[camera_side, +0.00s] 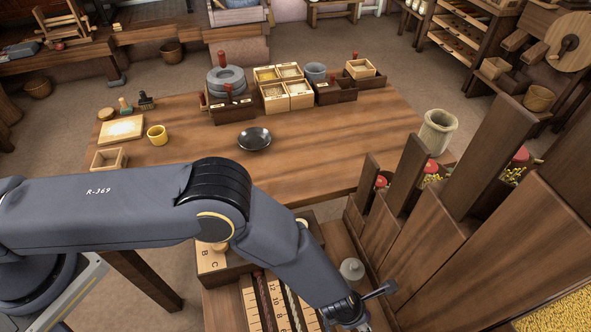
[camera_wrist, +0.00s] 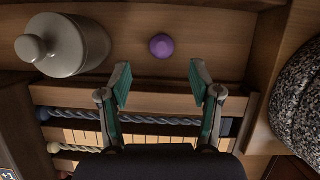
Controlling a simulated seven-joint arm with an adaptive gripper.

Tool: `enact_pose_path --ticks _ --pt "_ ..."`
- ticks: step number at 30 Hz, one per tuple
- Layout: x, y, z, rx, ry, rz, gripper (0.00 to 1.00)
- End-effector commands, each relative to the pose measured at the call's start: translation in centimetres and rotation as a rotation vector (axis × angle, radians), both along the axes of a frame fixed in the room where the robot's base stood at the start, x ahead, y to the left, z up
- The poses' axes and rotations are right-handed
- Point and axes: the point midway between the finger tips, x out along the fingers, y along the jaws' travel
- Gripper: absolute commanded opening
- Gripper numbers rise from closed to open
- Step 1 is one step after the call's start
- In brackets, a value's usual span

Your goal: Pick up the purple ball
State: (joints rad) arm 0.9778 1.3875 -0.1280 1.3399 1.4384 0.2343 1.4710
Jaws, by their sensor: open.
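In the side view my gripper (camera_side: 352,318) is at the bottom edge, partly cut off, and I cannot make out the ball there.
A lidded pale jar (camera_wrist: 72,46) stands left of the ball; it also shows in the side view (camera_side: 352,270). A speckled round stone (camera_wrist: 300,105) is at the right. Twisted rods (camera_wrist: 150,118) lie under my fingers. Tall wooden panels (camera_side: 425,235) rise to the right.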

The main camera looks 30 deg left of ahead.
Motion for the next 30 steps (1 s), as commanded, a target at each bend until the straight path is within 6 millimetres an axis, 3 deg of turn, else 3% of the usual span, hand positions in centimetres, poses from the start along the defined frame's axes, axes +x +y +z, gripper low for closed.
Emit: enact_pose_path --ticks 12,21,30 --pt "1.0 -1.1 -4.7 -0.002 0.001 0.002 0.64" --pt "1.2 -1.3 -5.2 0.000 0.000 0.000 0.64" --pt "1.2 -1.3 -5.2 -0.001 -0.001 0.000 0.35"
